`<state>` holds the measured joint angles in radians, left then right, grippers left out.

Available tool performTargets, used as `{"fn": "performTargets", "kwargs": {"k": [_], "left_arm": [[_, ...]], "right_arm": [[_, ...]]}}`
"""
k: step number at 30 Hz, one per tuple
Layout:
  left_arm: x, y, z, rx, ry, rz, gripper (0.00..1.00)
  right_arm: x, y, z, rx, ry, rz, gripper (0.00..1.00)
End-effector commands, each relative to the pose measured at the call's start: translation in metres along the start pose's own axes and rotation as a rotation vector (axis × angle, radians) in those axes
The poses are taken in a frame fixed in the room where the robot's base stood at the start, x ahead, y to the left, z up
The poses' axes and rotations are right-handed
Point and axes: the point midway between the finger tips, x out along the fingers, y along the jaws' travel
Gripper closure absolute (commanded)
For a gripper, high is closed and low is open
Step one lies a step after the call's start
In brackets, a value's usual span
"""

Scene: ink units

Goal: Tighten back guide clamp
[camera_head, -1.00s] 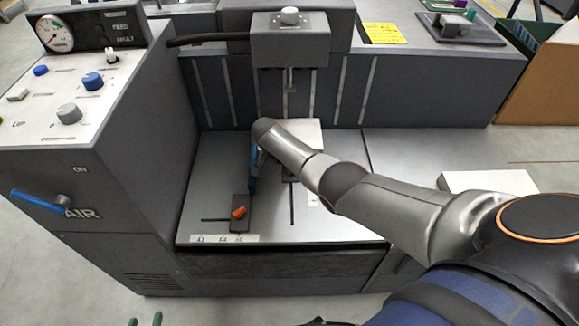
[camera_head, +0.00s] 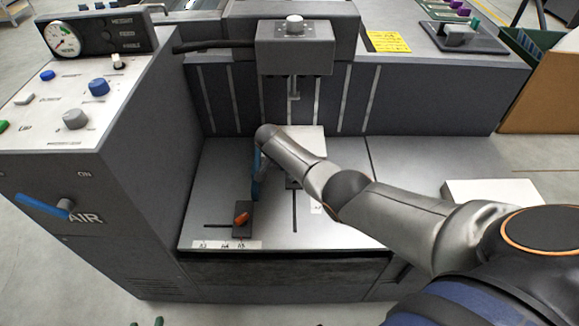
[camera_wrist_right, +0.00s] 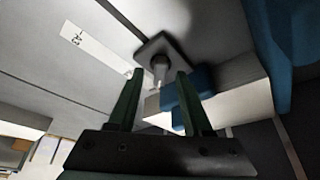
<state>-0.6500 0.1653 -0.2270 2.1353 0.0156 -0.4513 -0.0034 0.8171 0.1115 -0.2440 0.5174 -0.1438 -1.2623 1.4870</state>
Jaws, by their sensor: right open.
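The back guide clamp shows in the right wrist view as a dark plate (camera_wrist_right: 152,46) with a grey post (camera_wrist_right: 160,70). A blue piece (camera_wrist_right: 186,92) lies beside the post; I cannot tell if they are joined. My right gripper (camera_wrist_right: 160,75) is open, its two green fingers pointing toward the clamp, with the post between the tips in the picture. I cannot tell whether they touch. In the head view my right arm hides most of the clamp and that gripper. Two green tips of my left gripper (camera_head: 147,322) show apart at the bottom edge.
A front clamp with an orange lever (camera_head: 241,218) stands on the metal bed (camera_head: 270,225) near a white scale label. The control panel with a blue AIR lever (camera_head: 42,205) is at left. A grey feed head (camera_head: 295,48) hangs above. A white block (camera_head: 492,190) lies at right.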

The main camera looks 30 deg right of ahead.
Motion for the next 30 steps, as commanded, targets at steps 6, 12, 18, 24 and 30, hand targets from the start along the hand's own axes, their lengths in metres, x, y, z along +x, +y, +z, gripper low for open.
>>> {"fn": "performTargets", "kwargs": {"k": [6,12,18,24,30], "left_arm": [[-0.009,0.012,0.036,-0.049,-0.167,0.022,0.50],[-0.019,0.017,0.020,-0.056,-0.186,0.031,0.50],[-0.023,0.019,0.010,-0.057,-0.184,0.035,0.50],[-0.024,0.019,0.008,-0.058,-0.185,0.036,0.50],[-0.024,0.019,0.009,-0.058,-0.186,0.036,0.50]], "right_arm": [[-0.025,0.000,-0.002,-0.001,0.000,-0.001,0.50],[-0.071,-0.001,-0.002,0.000,-0.002,-0.003,0.50],[-0.106,0.000,-0.001,0.001,-0.001,-0.001,0.50],[-0.122,0.000,-0.001,0.001,0.000,0.000,0.50],[-0.123,0.000,0.000,0.001,0.000,0.001,0.50]]}}
